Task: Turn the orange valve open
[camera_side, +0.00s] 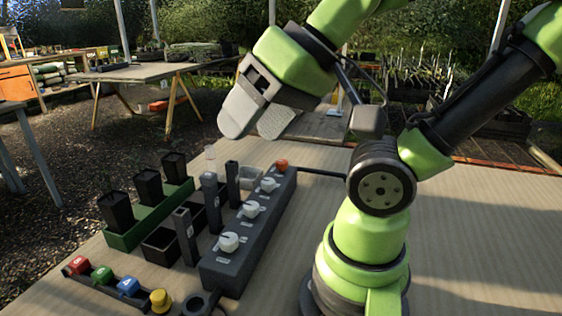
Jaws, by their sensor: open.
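A long dark grey box (236,262) lies on the table, with several knobs along its top. The small orange valve (281,165) is at its far end, and three white knobs (229,241) sit nearer. The turn position of the orange valve is too small to tell. My gripper (256,122) hangs in the air above and left of the orange valve in the picture, apart from it. Its broad grey fingers are spread and point down to the left, with nothing between them.
A green tray (125,240) with black square pots stands left of the box. Dark upright holders (186,237) stand between them. A rail with red, green, blue and yellow pieces (128,287) lies at the front left. The right tabletop is clear.

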